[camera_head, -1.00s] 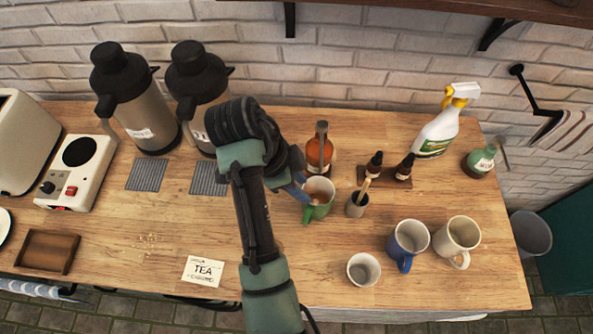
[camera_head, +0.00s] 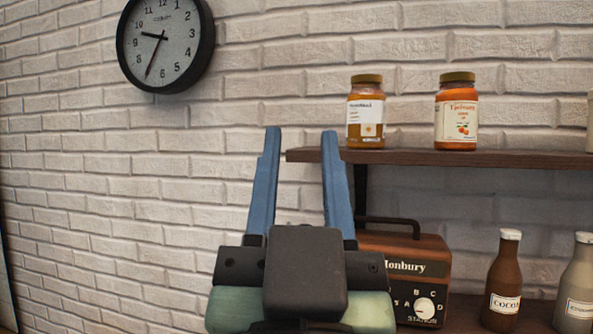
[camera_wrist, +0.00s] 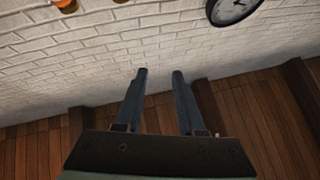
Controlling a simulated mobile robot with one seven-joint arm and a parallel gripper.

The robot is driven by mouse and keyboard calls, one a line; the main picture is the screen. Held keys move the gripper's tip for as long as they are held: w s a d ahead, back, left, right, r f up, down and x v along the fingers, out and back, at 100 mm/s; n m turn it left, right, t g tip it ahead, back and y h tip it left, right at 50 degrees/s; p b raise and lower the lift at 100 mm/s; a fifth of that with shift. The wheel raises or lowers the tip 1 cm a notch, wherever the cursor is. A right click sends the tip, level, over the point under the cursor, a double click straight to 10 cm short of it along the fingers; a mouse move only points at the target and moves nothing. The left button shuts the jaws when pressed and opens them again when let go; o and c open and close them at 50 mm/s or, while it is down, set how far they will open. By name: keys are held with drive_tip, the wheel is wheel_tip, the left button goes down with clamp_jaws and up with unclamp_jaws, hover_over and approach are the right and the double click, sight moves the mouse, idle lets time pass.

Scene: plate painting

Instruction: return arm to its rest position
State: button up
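My gripper (camera_head: 301,140) is raised in front of the white brick wall in the head view. Its two blue fingers stand apart with nothing between them. The wrist view also shows my gripper (camera_wrist: 159,75) open and empty, with the wall and a wooden plank surface behind it. The table with the mugs is not in either current view.
A wall shelf (camera_head: 530,158) at the right holds two jars (camera_head: 366,115), (camera_head: 457,115). Below it are a brown radio (camera_head: 400,262) and two bottles (camera_head: 505,275), (camera_head: 578,285). A round clock (camera_head: 165,42) hangs at upper left. The wall left of the gripper is bare.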

drive_tip(key=shift+n+t+y, duration=0.3)
drive_tip(key=shift+n+t, duration=0.3)
drive_tip(key=shift+t, duration=0.1)
drive_tip(key=s+r, duration=0.2)
drive_tip(key=s, duration=0.1)
drive_tip(key=shift+s+a+r, duration=0.1)
drive_tip(key=shift+a+r, duration=0.05)
drive_tip(key=shift+r, duration=0.1)
wheel_tip(320, 180, down, 5)
drive_tip(key=b, duration=0.5)
drive_tip(key=shift+a, duration=0.1)
